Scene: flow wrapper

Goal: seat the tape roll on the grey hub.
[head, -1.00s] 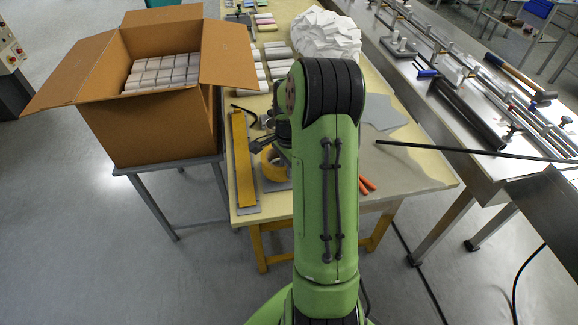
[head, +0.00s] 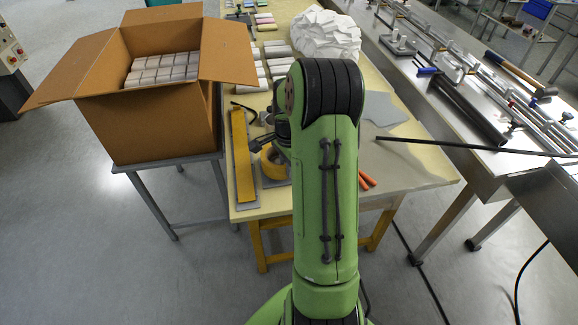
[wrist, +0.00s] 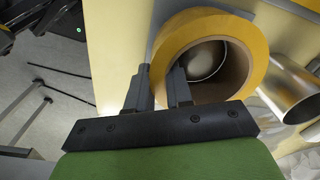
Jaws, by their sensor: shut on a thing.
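The yellow tape roll (wrist: 238,35) has a brown core and fills the upper middle of the wrist view. My gripper (wrist: 160,78) is shut on the roll's wall, one finger inside the core and one outside. In the head view the roll (head: 271,170) shows beside my arm, over a grey plate (head: 274,183). A grey metallic surface shows through the core; I cannot tell whether it is plate or hub. A shiny grey cylinder (wrist: 289,88), possibly the hub, stands beside the roll in the wrist view. My arm hides part of the roll in the head view.
A long yellow bar (head: 243,160) lies left of the roll near the table edge. A black hex key (head: 243,107) lies behind it. Orange-handled tools (head: 366,181) lie right of my arm. An open carton (head: 165,125) stands on a stand at the left.

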